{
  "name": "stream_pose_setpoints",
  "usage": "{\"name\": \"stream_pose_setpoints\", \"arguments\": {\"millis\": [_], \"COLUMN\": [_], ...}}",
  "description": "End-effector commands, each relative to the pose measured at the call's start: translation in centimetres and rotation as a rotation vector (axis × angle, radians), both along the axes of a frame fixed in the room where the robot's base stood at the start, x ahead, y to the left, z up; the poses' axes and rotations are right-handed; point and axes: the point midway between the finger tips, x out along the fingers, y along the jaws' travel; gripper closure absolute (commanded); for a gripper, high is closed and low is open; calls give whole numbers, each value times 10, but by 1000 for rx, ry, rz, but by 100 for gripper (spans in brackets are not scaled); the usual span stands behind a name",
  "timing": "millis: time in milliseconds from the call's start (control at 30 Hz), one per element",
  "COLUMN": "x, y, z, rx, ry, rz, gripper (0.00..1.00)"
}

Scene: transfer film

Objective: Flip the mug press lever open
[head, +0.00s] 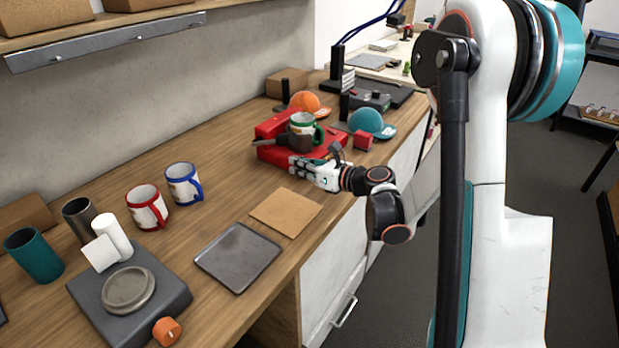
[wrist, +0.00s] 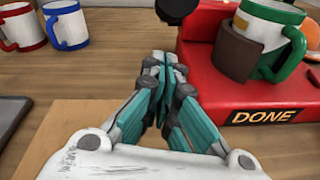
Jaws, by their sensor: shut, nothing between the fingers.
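The red mug press (head: 272,150) stands on the wooden counter, and its front with a DONE label shows in the wrist view (wrist: 215,95). A white mug with a green handle (head: 303,122) sits in it, and a dark brown band wraps part of the mug in the wrist view (wrist: 237,52). A dark lever (head: 264,141) sticks out left of the mug; its black knob (wrist: 176,10) is cut off at the top of the wrist view. My gripper (head: 296,164) is shut and empty beside the press, its fingertips (wrist: 163,62) short of the knob.
A tan board (head: 287,212) and a dark tray (head: 238,257) lie in front of the press. Blue-handled (head: 184,183) and red-handled (head: 147,207) mugs stand left. Orange (head: 304,101) and teal (head: 366,120) caps are behind. Bare counter lies left of the press.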

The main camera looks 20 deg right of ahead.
Motion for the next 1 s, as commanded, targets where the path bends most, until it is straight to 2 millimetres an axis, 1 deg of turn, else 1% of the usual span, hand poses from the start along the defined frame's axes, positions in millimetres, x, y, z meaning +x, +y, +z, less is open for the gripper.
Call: {"name": "stream_pose_setpoints", "arguments": {"millis": [100,233,733,1000], "x": [5,9,10,10], "y": [1,2,1,-9], "z": [12,19,24,34], "rx": [0,0,-2,-28], "ry": [0,0,3,40], "rz": [0,1,1,0], "gripper": [100,100,100,100]}}
